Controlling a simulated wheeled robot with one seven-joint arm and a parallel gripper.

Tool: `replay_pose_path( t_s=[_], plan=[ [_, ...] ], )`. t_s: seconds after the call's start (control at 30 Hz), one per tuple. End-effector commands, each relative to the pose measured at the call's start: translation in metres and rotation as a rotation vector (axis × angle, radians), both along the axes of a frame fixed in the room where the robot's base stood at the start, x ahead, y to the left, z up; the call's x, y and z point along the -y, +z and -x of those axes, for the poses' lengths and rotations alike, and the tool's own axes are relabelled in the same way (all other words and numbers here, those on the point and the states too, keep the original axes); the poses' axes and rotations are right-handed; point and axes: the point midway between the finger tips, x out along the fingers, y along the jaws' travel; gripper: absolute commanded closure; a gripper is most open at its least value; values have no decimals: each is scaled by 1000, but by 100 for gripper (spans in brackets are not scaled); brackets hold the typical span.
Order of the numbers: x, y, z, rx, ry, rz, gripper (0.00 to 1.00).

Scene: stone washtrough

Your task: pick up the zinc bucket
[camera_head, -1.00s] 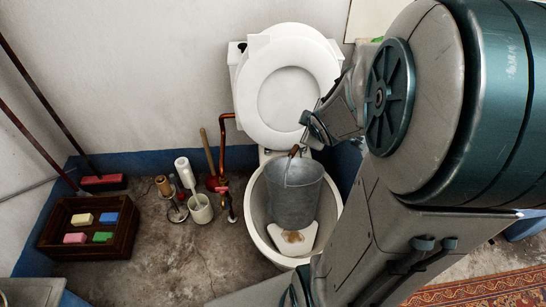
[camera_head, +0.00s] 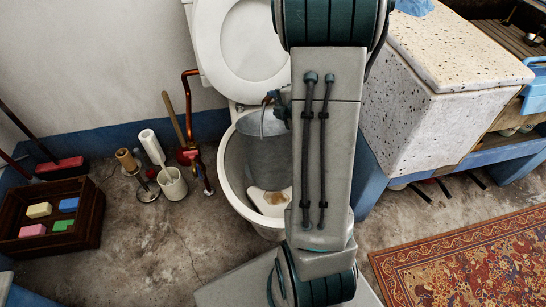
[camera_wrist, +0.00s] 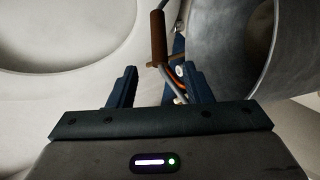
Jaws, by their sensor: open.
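The grey zinc bucket (camera_head: 268,162) stands in the white toilet bowl (camera_head: 229,178), its right side hidden behind my arm. Its handle is raised, with a brown grip on top. In the wrist view the bucket (camera_wrist: 232,45) fills the upper right, and the brown handle grip (camera_wrist: 158,40) shows just beyond the gap between my fingers. My gripper (camera_wrist: 159,88) is open and empty, with the grip and wire ahead of its fingertips. In the head view my gripper is mostly hidden behind my arm, close to the handle.
The raised toilet lid and seat (camera_head: 205,45) stand behind the bucket. A brush in a white holder (camera_head: 172,186), a plunger and a red pipe stand left of the bowl. A crate of soaps (camera_head: 88,222) is farther left. A speckled stone trough (camera_head: 425,110) stands right, above a patterned rug (camera_head: 470,265).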

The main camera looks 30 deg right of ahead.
Motion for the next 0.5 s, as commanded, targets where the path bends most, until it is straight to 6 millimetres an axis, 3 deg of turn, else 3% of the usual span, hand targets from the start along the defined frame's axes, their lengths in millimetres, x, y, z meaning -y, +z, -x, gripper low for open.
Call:
replay_pose_path(
  t_s=[0.1, 0.37, 0.5],
  plan=[
    [-2, -12, -18, 0, 1, 0, 55],
    [-4, -22, -35, 0, 0, -1, 55],
    [-9, -35, -53, 0, 2, -1, 55]
  ],
)
